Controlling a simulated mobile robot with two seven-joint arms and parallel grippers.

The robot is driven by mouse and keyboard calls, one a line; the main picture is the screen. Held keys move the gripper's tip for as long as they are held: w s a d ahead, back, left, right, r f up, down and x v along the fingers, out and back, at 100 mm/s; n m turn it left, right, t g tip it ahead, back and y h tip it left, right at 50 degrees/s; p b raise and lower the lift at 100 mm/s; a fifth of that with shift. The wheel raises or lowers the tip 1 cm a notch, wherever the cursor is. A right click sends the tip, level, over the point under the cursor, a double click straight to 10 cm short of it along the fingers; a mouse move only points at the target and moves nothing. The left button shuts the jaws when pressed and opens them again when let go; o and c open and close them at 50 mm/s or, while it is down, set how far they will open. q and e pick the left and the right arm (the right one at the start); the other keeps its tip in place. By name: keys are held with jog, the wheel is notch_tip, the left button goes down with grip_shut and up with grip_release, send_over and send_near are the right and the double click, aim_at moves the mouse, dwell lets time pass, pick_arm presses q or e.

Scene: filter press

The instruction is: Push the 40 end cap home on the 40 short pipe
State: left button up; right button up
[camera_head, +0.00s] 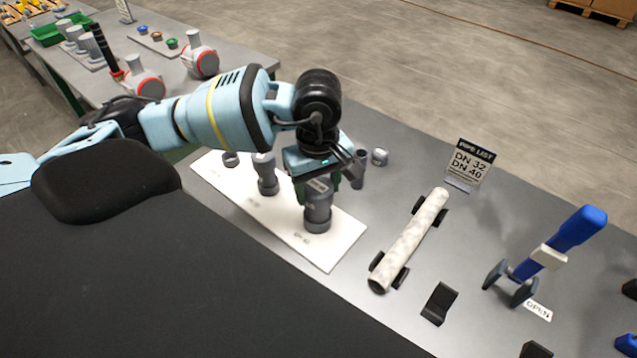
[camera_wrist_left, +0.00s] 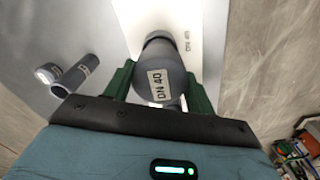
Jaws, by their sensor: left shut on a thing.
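The 40 end cap (camera_head: 319,187) is grey, with a white DN 40 label that reads clearly in the wrist view (camera_wrist_left: 158,85). My left gripper (camera_head: 328,184) comes down from above, its green fingers on either side of the cap, shut on it. The cap sits over the upright grey 40 short pipe (camera_head: 318,214) on the white board (camera_head: 345,238). I cannot tell how deep the cap sits. My right gripper is not in view.
A second grey fitting (camera_head: 267,182) stands on the board to the left, with a low grey ring (camera_head: 231,159) behind. A mottled pipe (camera_head: 410,240) lies on black supports further right.

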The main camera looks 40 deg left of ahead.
aim_at(318, 186)
pick_arm(q)
jog(key=shift+f, duration=0.3)
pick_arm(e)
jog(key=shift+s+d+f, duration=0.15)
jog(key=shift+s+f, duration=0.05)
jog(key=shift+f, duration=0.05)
pick_arm(q)
jog(key=o, duration=0.8)
jog(key=shift+c, duration=0.2)
jog(key=shift+r, duration=0.1)
jog(key=shift+r+p, duration=0.4)
jog(key=shift+r, duration=0.8)
jog(key=shift+r+p, duration=0.95)
jog(key=shift+r, duration=3.3)
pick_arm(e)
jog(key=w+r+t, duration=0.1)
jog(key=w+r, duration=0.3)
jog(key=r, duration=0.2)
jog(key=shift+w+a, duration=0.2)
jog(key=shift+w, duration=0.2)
pick_arm(q)
jog(key=shift+s+f, duration=0.1)
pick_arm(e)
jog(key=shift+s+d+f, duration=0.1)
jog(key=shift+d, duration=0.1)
